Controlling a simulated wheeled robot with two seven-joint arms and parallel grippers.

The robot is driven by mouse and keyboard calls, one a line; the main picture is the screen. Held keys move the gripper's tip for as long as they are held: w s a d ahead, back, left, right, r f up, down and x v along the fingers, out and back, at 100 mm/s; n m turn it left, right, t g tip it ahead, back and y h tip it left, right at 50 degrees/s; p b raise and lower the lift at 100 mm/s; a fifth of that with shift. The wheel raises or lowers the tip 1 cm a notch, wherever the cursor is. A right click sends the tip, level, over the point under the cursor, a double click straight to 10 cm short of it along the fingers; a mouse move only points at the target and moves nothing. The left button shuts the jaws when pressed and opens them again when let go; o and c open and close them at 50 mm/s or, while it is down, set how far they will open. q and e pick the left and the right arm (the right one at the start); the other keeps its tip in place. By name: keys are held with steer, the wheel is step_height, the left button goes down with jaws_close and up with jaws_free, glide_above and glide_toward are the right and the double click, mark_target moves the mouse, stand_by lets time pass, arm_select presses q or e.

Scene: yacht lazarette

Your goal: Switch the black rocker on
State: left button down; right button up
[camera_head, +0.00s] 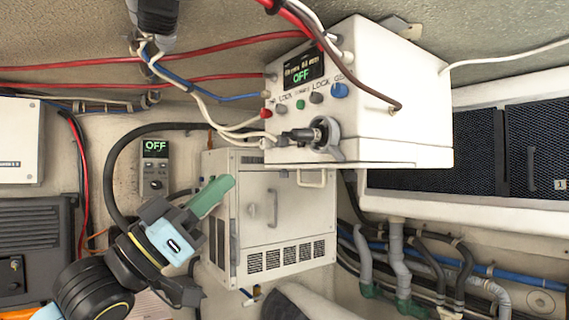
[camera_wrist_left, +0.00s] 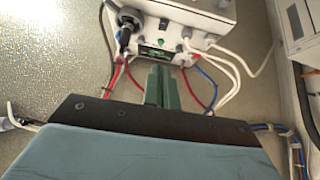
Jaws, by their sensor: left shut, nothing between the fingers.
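I cannot pick out the black rocker for certain. In the left wrist view this white box (camera_wrist_left: 187,14) is at the top, upside down. My left gripper (camera_head: 226,183) is shut and empty, its green fingers below the white box and right of the panel, apart from both. My right gripper is not in view.
Red, blue and white cables (camera_head: 200,95) run left of the white box. A black plug (camera_head: 318,136) sticks out of its front. A beige vented cabinet (camera_head: 285,225) stands behind my fingers. Pipes (camera_head: 400,262) fill the lower right.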

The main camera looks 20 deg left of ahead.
arm_select(q)
steer(key=shift+r, duration=0.1)
steer(key=p+x, duration=0.1)
steer(key=x, duration=0.3)
steer(key=w+f+p+x, duration=0.1)
steer(key=p+x, duration=0.1)
steer(key=x, duration=0.2)
steer(key=d+f+p+x, duration=0.1)
steer(key=p+x, duration=0.1)
steer(key=x, duration=0.2)
steer(key=shift+w+d, duration=0.25)
steer(key=shift+w, duration=0.25)
